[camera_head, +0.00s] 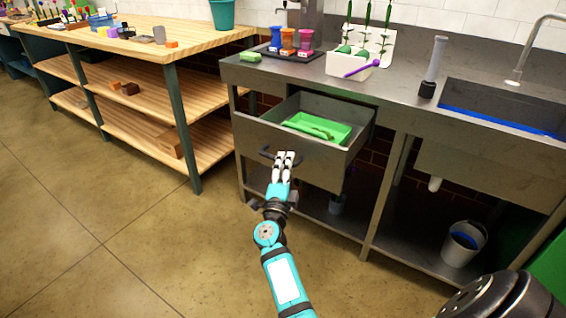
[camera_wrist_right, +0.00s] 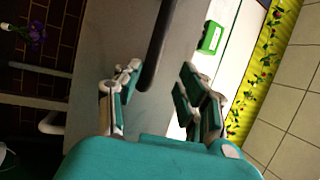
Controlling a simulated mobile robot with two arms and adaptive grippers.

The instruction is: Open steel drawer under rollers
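The steel drawer (camera_head: 300,153) is pulled out from under the steel counter (camera_head: 310,78). A green tray (camera_head: 338,131) with a green item in it lies inside. The drawer's dark bar handle (camera_head: 266,153) is on its front face. My right gripper (camera_head: 285,158) is at the handle, partly covering it. In the right wrist view the fingers (camera_wrist_right: 160,92) are apart, with the dark handle (camera_wrist_right: 157,50) reaching in between them, nearer the left finger. Whether they touch it is unclear. My left gripper is not in view.
On the counter stand blue, orange and magenta items on a dark tray (camera_head: 262,48), a white holder (camera_head: 345,70) with a purple-handled tool, and a sink (camera_head: 500,105). A bucket (camera_head: 463,243) sits on the lower shelf. A wooden bench (camera_head: 150,45) stands left; the floor before the drawer is clear.

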